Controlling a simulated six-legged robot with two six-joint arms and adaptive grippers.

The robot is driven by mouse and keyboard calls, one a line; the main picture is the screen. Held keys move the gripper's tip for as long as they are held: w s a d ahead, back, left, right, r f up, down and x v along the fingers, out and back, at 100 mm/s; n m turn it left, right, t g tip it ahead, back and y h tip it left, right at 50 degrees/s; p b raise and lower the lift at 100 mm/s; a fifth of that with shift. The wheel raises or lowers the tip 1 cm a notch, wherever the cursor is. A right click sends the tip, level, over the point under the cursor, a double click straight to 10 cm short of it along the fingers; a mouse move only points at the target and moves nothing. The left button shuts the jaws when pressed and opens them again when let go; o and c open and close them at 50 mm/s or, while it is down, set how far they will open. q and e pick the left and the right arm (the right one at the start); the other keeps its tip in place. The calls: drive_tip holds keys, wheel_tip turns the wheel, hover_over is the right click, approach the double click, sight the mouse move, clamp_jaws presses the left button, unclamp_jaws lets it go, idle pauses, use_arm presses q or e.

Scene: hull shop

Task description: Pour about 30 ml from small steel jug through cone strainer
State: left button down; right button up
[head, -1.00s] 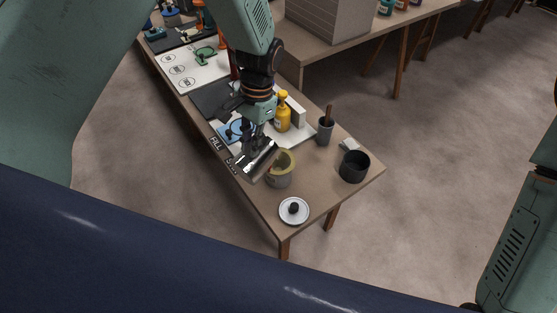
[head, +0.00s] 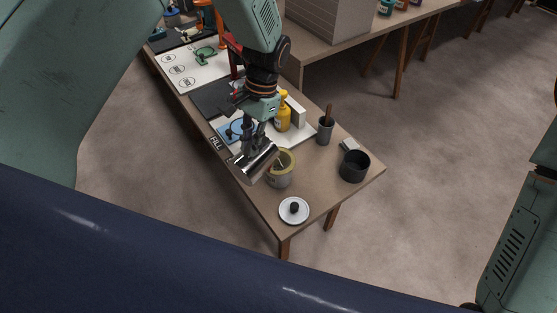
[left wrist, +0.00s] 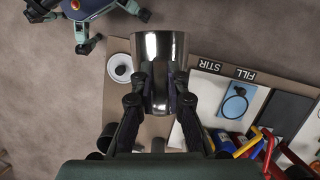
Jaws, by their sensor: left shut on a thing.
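My left gripper (head: 260,142) is shut on the small steel jug (head: 250,162) and holds it tilted above the front edge of the bench. In the left wrist view the shiny jug (left wrist: 159,52) sits between the two dark fingers of the gripper (left wrist: 160,96). The cone strainer (head: 288,157), pale yellow, shows at the mouth of a grey pot (head: 281,182) just right of the jug. The jug's lower end is close to the pot's left rim. A thin light streak shows inside the strainer; I cannot tell whether it is liquid. My right gripper is out of view.
A white lid-like disc with a black knob (head: 294,210) lies near the bench's corner. A black cup (head: 354,166) and a grey holder with a brown handle (head: 325,130) stand to the right. A yellow bottle (head: 284,112) stands behind. The FILL label (head: 215,143) is left of the jug.

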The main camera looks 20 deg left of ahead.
sight(235, 166)
use_arm(q)
drive_tip(key=shift+s+a, duration=0.15)
drive_tip(key=shift+s, duration=0.25)
drive_tip(key=shift+s+a+f+t+h+b, duration=0.2)
drive_tip(key=shift+s+t, duration=0.2)
drive_tip(key=shift+s, duration=0.15)
drive_tip(key=shift+s+a+f+t+h+b, duration=0.1)
drive_tip(key=shift+s+a+f+t+h, duration=0.1)
drive_tip(key=shift+s+t, duration=0.3)
drive_tip(key=shift+s+a+f+t+h+b, duration=0.2)
drive_tip(key=shift+s+t, duration=0.1)
drive_tip(key=shift+s, duration=0.3)
drive_tip(key=shift+s+f+t+b, duration=0.15)
drive_tip(key=shift+t+b, duration=0.25)
drive_tip(key=shift+b, duration=0.2)
drive_tip(key=shift+s+a+t+h+b, duration=0.2)
drive_tip(key=shift+s+t+h+b, duration=0.15)
drive_tip(key=shift+b, duration=0.75)
drive_tip(key=b, duration=0.2)
drive_tip(key=shift+f+t+b, duration=0.25)
drive_tip(key=shift+f+b, duration=0.05)
drive_tip(key=shift+f, duration=0.1)
drive_tip(key=shift+s+f+b, duration=0.15)
drive_tip(key=shift+s+b, duration=0.15)
drive_tip(key=shift+b, duration=0.65)
drive_tip(key=shift+f+t+h+b, duration=0.1)
drive_tip(key=shift+t+h+b, duration=0.15)
drive_tip(key=shift+t+b, duration=0.2)
drive_tip(key=shift+a, duration=0.1)
